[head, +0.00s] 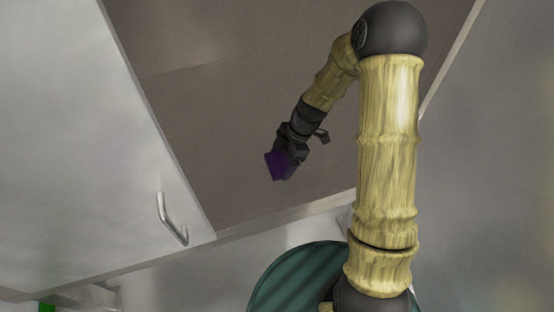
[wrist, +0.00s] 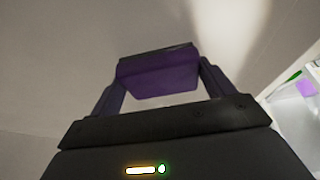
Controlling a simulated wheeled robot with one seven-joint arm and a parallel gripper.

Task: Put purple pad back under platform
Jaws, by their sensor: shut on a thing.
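The purple pad (head: 279,166) is held at the end of my gripper (head: 288,155) in the head view. In the wrist view the pad (wrist: 158,76) is a dark purple block that spans the gap between the two fingers (wrist: 158,82). My gripper is shut on it. The pad is seen against a plain grey-brown surface, and I cannot tell whether it touches that surface. I cannot make out the platform for certain in either view.
A pale panel with a metal handle (head: 172,219) stands at the left of the grey-brown area (head: 230,110). A pale edge (head: 270,222) runs along its near side. A small lilac patch (wrist: 306,88) and a green strip (wrist: 293,76) show at the wrist view's right.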

